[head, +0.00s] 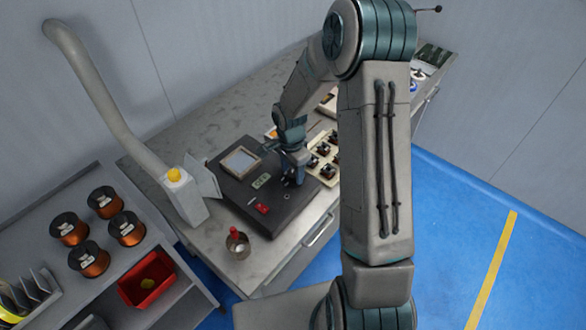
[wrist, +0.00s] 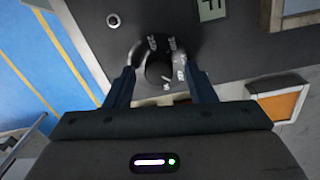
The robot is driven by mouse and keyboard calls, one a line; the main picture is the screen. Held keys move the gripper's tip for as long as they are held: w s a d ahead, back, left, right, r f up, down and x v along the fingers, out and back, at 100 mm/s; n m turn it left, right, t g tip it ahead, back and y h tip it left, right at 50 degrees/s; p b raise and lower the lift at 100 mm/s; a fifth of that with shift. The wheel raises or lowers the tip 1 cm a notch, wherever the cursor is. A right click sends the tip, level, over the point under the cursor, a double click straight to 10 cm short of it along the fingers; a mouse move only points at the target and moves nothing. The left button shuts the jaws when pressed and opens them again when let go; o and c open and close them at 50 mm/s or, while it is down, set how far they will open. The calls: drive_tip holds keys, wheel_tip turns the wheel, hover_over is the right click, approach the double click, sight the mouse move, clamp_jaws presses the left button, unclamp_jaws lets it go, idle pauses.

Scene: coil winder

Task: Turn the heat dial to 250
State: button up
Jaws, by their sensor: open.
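The heat dial (wrist: 158,66) is a dark round knob on the dark top of a box-shaped unit (head: 240,205), with small pale marks around it. In the wrist view it lies between the two fingers of my gripper (wrist: 160,85). The fingers are apart, one on each side of the dial; I cannot tell whether they touch it. The marks are too small and blurred to read the setting. In the head view my gripper (head: 292,180) is over the right part of the unit and hides the dial.
On the unit are a pale square plate (head: 240,161), a small greenish display (head: 261,181) and a red switch (head: 262,208). A tray of small parts (head: 327,172) stands close on the right. A round tin (head: 238,243) is in front. Copper wire spools (head: 89,259) and a red bin (head: 147,279) are at left.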

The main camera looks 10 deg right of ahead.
drive_tip(key=shift+f, duration=0.1)
drive_tip(key=c, duration=1)
